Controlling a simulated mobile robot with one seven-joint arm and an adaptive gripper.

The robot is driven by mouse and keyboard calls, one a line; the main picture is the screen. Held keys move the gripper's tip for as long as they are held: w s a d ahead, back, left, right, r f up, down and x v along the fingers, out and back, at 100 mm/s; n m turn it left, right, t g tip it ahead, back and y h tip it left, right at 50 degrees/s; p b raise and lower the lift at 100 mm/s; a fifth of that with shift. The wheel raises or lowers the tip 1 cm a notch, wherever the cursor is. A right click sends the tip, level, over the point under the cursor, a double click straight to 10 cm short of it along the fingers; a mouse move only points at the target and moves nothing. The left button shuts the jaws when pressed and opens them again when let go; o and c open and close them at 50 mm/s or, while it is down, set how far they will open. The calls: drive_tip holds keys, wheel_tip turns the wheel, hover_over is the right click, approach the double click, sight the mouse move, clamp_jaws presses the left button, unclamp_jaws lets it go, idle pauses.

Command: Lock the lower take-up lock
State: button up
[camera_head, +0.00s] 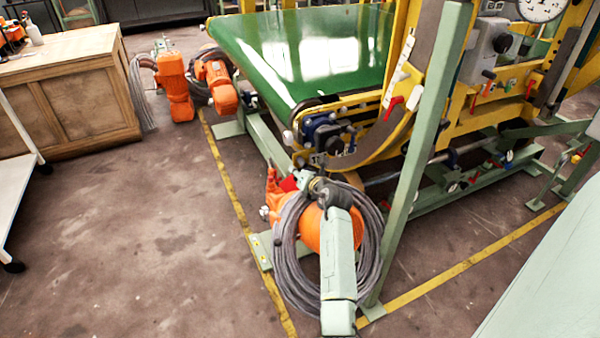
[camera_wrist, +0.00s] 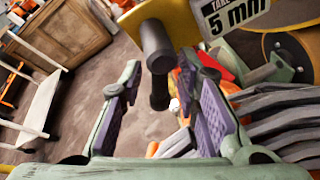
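In the wrist view, my gripper (camera_wrist: 159,66) is open, with its purple-padded fingers spread apart. A dark cylindrical handle (camera_wrist: 157,50) hangs between the fingers, with gaps visible on both sides. I cannot tell for certain that it is the lower take-up lock. A label (camera_wrist: 235,14) reading "TAKE" and "5 mm" is just above right of it. In the head view, my pale green arm reaches up to the lower corner of the yellow machine frame, beside a dark blue and black mechanism (camera_head: 328,136). The fingertips and handle are too small to make out there.
An orange motor (camera_head: 313,230) with coiled grey cable (camera_head: 290,262) sits beneath my arm. A green upright post (camera_head: 420,160) stands just right of it. The green belt (camera_head: 300,50) is behind. Open floor (camera_head: 120,240) lies left, beyond the yellow line.

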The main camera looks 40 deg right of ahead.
clamp_jaws()
drive_tip(key=shift+n+p, duration=0.3)
drive_tip(key=shift+p, duration=0.1)
drive_tip(key=shift+d+n+h+p, duration=0.1)
drive_tip(key=shift+n+h+p, duration=0.4)
drive_tip(key=shift+n+p, duration=0.15)
drive_tip(key=shift+d+f+n+h+p, duration=0.1)
drive_tip(key=shift+d+n+h+p, duration=0.1)
drive_tip(key=shift+n+h+p, duration=0.35)
drive_tip(key=shift+d+f+n+h+p, duration=0.15)
drive_tip(key=shift+n+p, duration=0.2)
drive_tip(key=shift+n, duration=0.35)
